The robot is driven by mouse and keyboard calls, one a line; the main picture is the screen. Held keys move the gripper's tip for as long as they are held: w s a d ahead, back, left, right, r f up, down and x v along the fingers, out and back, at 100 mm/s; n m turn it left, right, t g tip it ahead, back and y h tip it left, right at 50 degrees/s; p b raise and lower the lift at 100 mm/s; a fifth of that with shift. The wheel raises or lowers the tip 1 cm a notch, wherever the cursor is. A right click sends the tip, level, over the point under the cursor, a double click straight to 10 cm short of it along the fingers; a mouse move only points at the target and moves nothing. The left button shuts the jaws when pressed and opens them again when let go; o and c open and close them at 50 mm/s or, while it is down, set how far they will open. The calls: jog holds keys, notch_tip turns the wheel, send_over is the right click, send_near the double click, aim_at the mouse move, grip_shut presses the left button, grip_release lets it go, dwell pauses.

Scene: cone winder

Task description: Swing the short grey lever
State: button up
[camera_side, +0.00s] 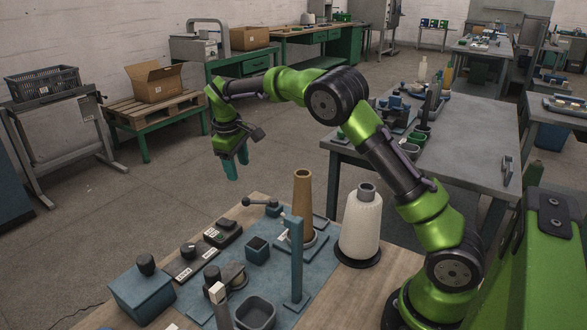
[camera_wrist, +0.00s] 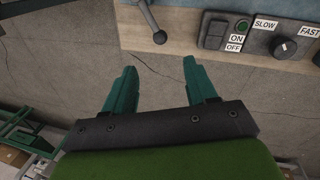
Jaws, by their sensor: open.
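A short grey lever (camera_side: 260,203) with a dark ball end sits on a small blue block near the far edge of the wooden table. In the wrist view, part of the lever (camera_wrist: 148,18) shows at the top edge, its ball pointing toward my gripper; its pivot is out of frame. My gripper (camera_side: 237,168), with teal fingers, is above and beyond the far table edge, apart from the lever. In the wrist view my gripper (camera_wrist: 160,66) is open, with only floor showing between its fingers.
An ON/OFF switch box (camera_side: 223,232) and a SLOW/FAST knob box (camera_side: 188,250) stand near the lever. A brown cone (camera_side: 303,200), a blue upright post (camera_side: 296,265) and a white yarn cone (camera_side: 361,225) rise to its right. The air around my gripper is clear.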

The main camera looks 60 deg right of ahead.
aim_at(245, 198)
jog(key=f, duration=0.4)
jog(key=d+f, duration=0.1)
jog(key=f, duration=0.3)
jog(key=d+f, duration=0.1)
jog(key=f, duration=0.3)
jog(key=shift+w+d+f, duration=0.15)
jog(key=shift+w, duration=0.1)
grip_shut()
